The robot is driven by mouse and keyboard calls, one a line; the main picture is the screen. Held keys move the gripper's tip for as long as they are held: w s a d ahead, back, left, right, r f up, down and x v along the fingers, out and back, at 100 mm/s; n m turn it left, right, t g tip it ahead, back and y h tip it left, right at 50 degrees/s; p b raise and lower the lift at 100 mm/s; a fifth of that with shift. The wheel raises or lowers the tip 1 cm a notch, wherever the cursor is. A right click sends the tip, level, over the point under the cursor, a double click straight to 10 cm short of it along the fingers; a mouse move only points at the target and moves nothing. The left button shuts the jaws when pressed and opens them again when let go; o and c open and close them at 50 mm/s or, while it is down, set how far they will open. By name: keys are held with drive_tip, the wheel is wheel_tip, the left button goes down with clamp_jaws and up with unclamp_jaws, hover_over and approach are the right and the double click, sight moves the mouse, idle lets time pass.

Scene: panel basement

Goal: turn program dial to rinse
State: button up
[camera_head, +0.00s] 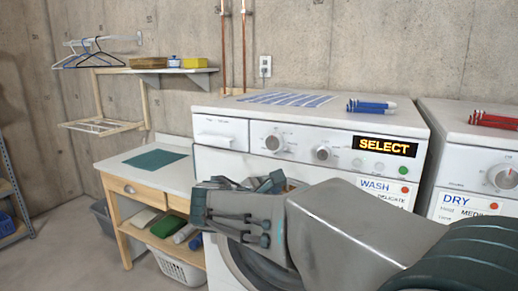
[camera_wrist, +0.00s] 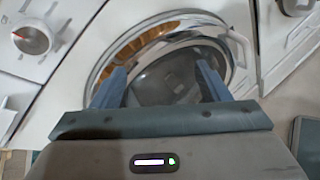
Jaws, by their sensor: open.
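The washer (camera_head: 225,165) has a white front panel with a larger round dial (camera_head: 272,141) and a smaller round knob (camera_head: 323,153). The larger dial has marks around it, too small to read. Its display (camera_head: 385,146) reads SELECT in orange. My gripper (camera_head: 266,182) is in front of the washer, below the panel and apart from both knobs. In the wrist view its two blue fingers (camera_wrist: 161,70) are spread, with nothing between them, facing a round door (camera_wrist: 165,62).
The dryer (camera_head: 480,150) stands to the right with its own red-marked dial (camera_head: 502,177). Blue pegs (camera_head: 371,106) and a striped cloth (camera_head: 287,98) lie on the washer. A wooden table (camera_head: 120,165) stands left. My arm covers part of the washer's lower front.

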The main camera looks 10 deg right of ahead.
sight(271, 145)
drive_tip(key=w+a+r+n+t+h, duration=0.1)
drive_tip(key=w+a+r+n+t, duration=0.5)
drive_tip(key=a+r, duration=0.25)
drive_tip(key=shift+g, duration=0.3)
drive_tip(key=p+x, duration=0.2)
drive_tip(key=x, duration=1.2)
drive_tip(key=shift+w+a, duration=0.1)
drive_tip(key=shift+w, duration=0.05)
drive_tip(key=c, duration=1)
